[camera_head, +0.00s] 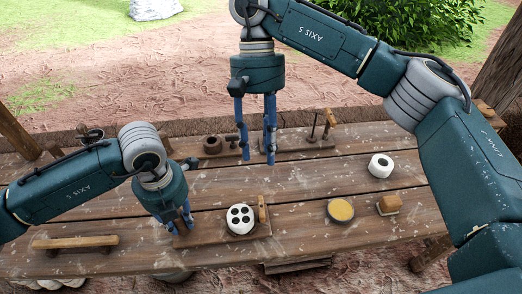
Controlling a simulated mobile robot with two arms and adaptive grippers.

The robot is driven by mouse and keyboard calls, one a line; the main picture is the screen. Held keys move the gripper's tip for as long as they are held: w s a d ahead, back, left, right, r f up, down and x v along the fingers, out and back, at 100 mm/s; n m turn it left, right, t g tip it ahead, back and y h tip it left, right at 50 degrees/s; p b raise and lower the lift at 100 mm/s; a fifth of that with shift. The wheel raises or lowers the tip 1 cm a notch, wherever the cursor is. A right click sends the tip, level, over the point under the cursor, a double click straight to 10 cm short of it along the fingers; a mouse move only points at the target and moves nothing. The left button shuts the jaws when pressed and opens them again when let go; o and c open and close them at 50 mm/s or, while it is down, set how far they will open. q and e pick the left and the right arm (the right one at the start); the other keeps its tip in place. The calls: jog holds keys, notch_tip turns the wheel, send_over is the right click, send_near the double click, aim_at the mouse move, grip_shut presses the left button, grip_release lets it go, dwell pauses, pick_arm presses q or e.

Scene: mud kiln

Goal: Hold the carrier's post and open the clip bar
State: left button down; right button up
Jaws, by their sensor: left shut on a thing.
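The carrier is a wooden board (257,232) near the table's front middle. A white round piece with several dark holes (240,218) sits on it. A short upright wooden piece (262,209) stands at its right end; I cannot tell whether this is the clip bar. My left gripper (182,228) points down at the board's left end, shut on what seems to be the carrier's post, which its fingers hide. My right gripper (257,159) hangs behind the carrier, fingers pointing down and apart, with nothing visible between them.
To the right lie a white roll (380,165), a yellow-topped round dish (340,210) and a small wooden block (389,204). A wooden bar (75,242) lies front left.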

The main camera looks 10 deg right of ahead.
pick_arm(q)
jog(key=c, duration=1.4)
grip_release()
